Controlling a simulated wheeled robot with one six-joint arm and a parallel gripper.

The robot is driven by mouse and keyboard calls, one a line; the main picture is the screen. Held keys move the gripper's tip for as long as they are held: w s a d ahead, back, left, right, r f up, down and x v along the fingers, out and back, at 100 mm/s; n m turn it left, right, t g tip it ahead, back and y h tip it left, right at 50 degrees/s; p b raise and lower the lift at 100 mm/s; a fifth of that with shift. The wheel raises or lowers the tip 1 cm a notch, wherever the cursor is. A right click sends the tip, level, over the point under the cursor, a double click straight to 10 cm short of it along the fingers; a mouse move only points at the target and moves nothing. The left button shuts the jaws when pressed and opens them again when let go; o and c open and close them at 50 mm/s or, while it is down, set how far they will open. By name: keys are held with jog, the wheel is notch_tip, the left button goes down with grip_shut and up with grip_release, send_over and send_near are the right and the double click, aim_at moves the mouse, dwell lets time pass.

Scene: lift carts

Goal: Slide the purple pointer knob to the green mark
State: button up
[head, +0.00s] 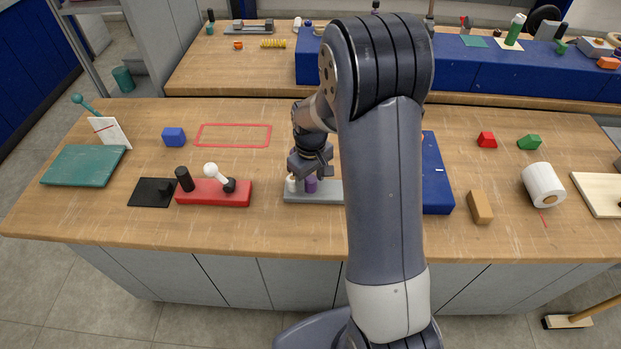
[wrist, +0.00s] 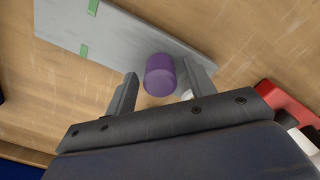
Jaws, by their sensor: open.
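The purple pointer knob (wrist: 160,72) stands on a grey plate (wrist: 120,35). In the wrist view it sits between the two fingers of my open gripper (wrist: 160,82), with a gap on each side. A green mark (wrist: 84,50) and a second green mark (wrist: 92,7) lie on the plate, to the knob's left. The green marks are hidden there.
A small white piece (head: 291,184) stands at the plate's left end, beside the gripper. A red base (head: 215,197) with a white-handled lever is further left, near a black pad (head: 150,195). A blue block (head: 437,180) lies right of my arm. The wood behind the plate is mostly clear.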

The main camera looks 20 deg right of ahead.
jog(key=shift+f, duration=0.3)
jog(key=shift+c, duration=0.4)
grip_shut()
